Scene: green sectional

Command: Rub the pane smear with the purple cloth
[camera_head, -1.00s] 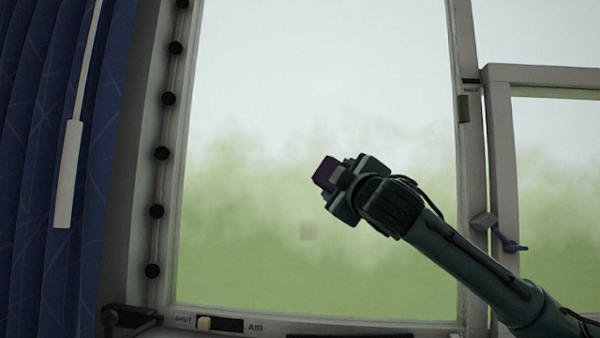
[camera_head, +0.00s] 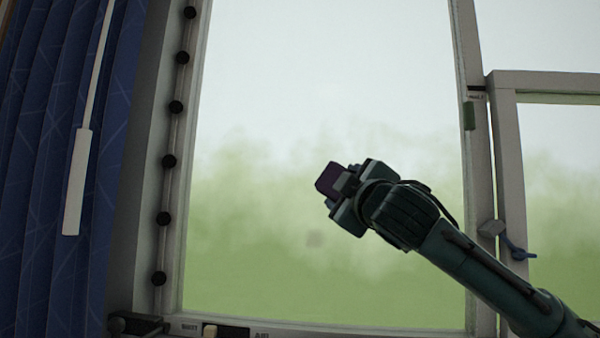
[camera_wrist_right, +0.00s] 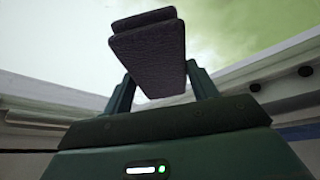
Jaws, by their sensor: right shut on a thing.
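My right gripper (camera_head: 338,186) reaches in from the lower right, in front of the large window pane (camera_head: 300,110). It is shut on the folded purple cloth (camera_head: 327,178), which sticks out past the fingertips. In the right wrist view the cloth (camera_wrist_right: 150,50) sits between the two fingers (camera_wrist_right: 163,92) as a thick dark pad. My left gripper is not in view.
A blue curtain (camera_head: 40,180) with a pale rod (camera_head: 77,182) hangs at the left. Black knobs (camera_head: 169,161) line the left frame. A sill with a slider (camera_head: 210,331) runs below.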

